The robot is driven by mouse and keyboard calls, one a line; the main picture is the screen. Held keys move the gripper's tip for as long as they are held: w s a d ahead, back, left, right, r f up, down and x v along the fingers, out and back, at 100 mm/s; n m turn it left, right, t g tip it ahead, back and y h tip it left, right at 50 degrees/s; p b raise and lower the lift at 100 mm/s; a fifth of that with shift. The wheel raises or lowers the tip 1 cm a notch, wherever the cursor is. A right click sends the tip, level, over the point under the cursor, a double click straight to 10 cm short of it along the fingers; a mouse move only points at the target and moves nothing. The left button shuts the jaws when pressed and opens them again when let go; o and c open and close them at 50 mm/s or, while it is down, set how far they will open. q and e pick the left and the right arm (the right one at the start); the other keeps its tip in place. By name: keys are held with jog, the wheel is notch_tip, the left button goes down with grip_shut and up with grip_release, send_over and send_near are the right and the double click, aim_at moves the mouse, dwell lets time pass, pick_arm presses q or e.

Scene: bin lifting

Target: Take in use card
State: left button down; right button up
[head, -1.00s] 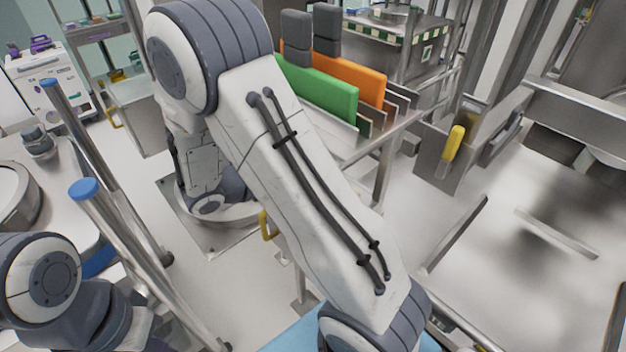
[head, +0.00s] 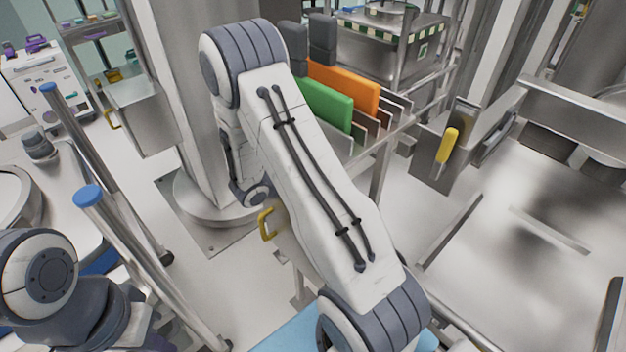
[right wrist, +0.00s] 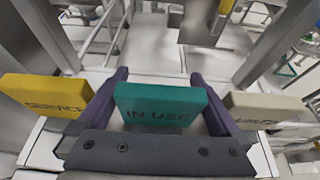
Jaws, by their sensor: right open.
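In the right wrist view, a teal card (right wrist: 160,108) marked "IN USE" stands between the two dark purple fingers of my right gripper (right wrist: 160,76). The fingers are open, one on each side of the card. A gap shows at its right edge; I cannot tell whether the left finger touches its left edge. The card's lower part is hidden behind the dark gripper body. In the head view my right gripper and the card cannot be seen. My left gripper is in neither view.
A yellow card (right wrist: 45,95) marked like "SERVICE" stands left of the gripper, and a beige card (right wrist: 265,107) stands right of it, its lettering partly hidden. In the head view, green (head: 325,104) and orange (head: 343,88) panels stand in a metal rack. Blue-capped posts (head: 88,196) rise at left.

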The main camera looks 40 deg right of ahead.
jog(key=c, duration=1)
jog(key=shift+c, duration=0.2)
jog(key=shift+r, duration=0.15)
